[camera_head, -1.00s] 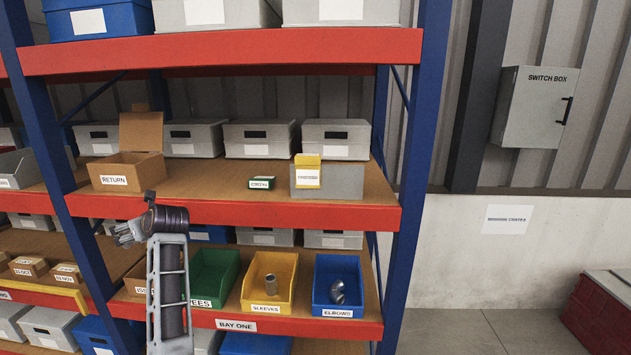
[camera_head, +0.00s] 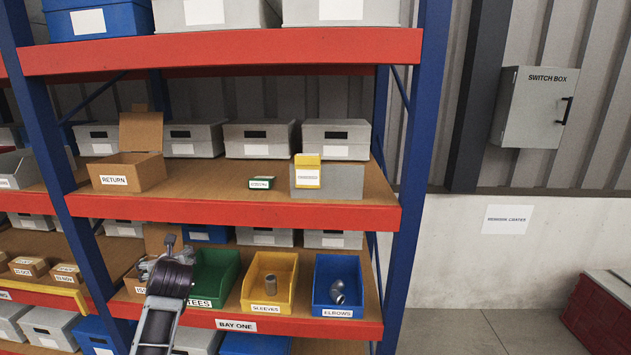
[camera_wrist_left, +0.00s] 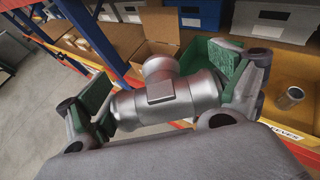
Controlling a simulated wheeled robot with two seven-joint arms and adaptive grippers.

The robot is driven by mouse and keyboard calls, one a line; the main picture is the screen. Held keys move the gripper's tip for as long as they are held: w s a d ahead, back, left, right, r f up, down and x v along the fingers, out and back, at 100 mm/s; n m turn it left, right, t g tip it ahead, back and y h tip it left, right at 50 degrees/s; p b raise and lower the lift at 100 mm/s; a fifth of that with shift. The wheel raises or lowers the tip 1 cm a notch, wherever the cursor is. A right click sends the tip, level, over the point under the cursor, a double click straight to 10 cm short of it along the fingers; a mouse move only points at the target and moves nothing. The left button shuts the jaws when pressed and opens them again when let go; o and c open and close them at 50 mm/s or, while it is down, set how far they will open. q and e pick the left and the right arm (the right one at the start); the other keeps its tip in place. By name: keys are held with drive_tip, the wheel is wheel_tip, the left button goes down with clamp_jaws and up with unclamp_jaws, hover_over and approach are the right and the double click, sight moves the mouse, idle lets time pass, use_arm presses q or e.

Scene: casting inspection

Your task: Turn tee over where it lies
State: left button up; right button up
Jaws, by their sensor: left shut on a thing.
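The tee, a grey metal pipe fitting (camera_wrist_left: 170,97), sits between the fingers of my left gripper (camera_wrist_left: 160,78) in the left wrist view. The green-padded fingers press on its two opposite ends. Its round branch points up and away from the wrist. In the head view my left gripper (camera_head: 148,268) is low on the left, in front of the lower shelf and left of the green TEES bin (camera_head: 228,263). The tee is not clearly visible there, mostly hidden by my wrist. The inside of the green bin is partly hidden. My right gripper is not in view.
Right of the green bin stand a yellow SLEEVES bin (camera_head: 250,292) with a sleeve and a blue ELBOWS bin (camera_head: 322,295) with an elbow. An open cardboard RETURN box (camera_head: 120,178) is on the shelf above. The red shelf edge (camera_head: 240,212) runs above the bins.

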use_arm(q)
drive_tip(key=s+d+f+m+t+h, duration=0.2)
drive_tip(key=s+d+f+m+h, duration=0.5)
drive_tip(key=s+d+f, duration=0.9)
drive_tip(key=d+f, duration=0.3)
drive_tip(key=shift+s+d+t+h, duration=0.25)
drive_tip(key=shift+d+t+h, duration=0.15)
drive_tip(key=shift+f, duration=0.1)
idle(0.3)
drive_tip(key=shift+d+m, duration=0.15)
drive_tip(key=shift+m, duration=0.15)
idle(1.1)
drive_tip(key=shift+w+d+r+m+g+h, duration=0.15)
drive_tip(key=shift+w+d+r+m+h, duration=0.05)
drive_tip(key=shift+d+r+m+h, duration=0.7)
drive_tip(key=shift+w+d+r+m+g+h, duration=0.15)
drive_tip(key=shift+d+r+m+h, duration=0.55)
drive_tip(key=shift+h, duration=0.4)
drive_tip(key=shift+d+r+h, duration=0.1)
drive_tip(key=shift+r+h, duration=0.15)
drive_tip(key=shift+h, duration=0.05)
drive_tip(key=shift+d+r+m+g+h, duration=0.3)
drive_tip(key=shift+d+r+m+h, duration=0.1)
drive_tip(key=shift+d+m+h, duration=0.15)
